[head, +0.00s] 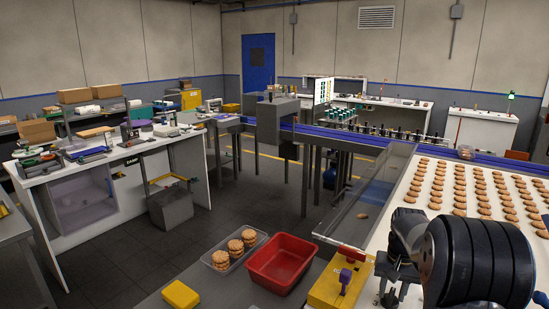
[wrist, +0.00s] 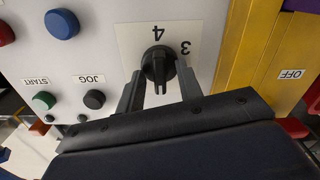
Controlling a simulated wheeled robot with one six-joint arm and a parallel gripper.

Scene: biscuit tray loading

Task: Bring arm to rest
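My gripper (wrist: 160,92) shows in the wrist view with its two dark fingers apart, one on each side of a black rotary knob (wrist: 158,66). A gap shows between the fingers below the knob, and nothing is held there. I cannot tell whether the fingertips touch the knob. The knob sits on a white plate with the numbers 3 and 4, upside down in this view. In the head view, my arm (head: 478,262) fills the lower right, and I cannot make out the fingers clearly.
Around the knob are a blue button (wrist: 62,23), a green START button (wrist: 44,100) and a dark JOG button (wrist: 94,99). A yellow panel (wrist: 250,75) lies beside it. A red tray (head: 281,264), a clear biscuit tray (head: 216,263) and the biscuit-covered belt (head: 425,222) are near.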

